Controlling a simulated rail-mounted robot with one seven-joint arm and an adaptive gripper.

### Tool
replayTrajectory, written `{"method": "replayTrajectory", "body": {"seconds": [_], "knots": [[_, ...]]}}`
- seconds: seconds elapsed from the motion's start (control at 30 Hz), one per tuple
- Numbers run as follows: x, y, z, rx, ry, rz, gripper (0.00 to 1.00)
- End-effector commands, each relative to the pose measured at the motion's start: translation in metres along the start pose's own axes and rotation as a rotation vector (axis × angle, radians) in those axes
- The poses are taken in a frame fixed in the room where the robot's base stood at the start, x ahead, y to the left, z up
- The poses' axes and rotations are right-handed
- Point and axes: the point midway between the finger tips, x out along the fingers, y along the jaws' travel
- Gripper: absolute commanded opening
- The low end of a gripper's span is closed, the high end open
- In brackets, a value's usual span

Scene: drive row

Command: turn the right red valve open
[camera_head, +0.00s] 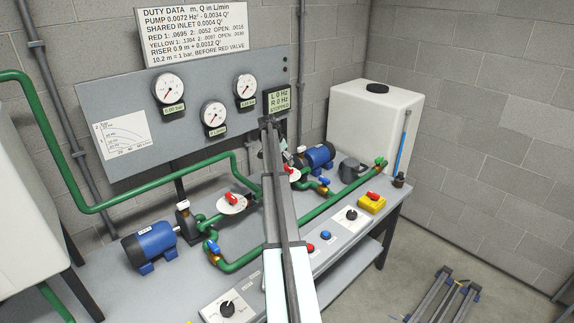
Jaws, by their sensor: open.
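The right red valve (290,172) sits over a round pale plate on the green pipework, left of the rear blue pump motor. My arm crosses in front and hides part of it, so I cannot tell its handle angle. My gripper (287,158) is small and mostly hidden behind my arm's end. It is open, close to the right red valve; I cannot tell whether it touches. The left red valve (232,198) is in plain view on its own round plate, to the left of my arm.
Blue pump motors (150,243) and green pipes (330,206) crowd the bench. The gauge panel (130,100) stands behind; its display (278,100) reads 0 Hz, stopped. A white tank (372,120) stands back right. A yellow box (371,204) and knobs line the front edge.

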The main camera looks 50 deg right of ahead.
Motion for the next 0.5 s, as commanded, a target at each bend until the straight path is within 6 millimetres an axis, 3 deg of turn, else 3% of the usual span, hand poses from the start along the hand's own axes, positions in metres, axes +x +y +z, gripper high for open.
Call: {"method": "replayTrajectory", "body": {"seconds": [0.2,0.5], "knots": [[0.034,0.0,-0.001,0.0,-0.001,0.001,0.94],[0.056,0.0,-0.001,0.0,0.0,0.0,0.94]]}}
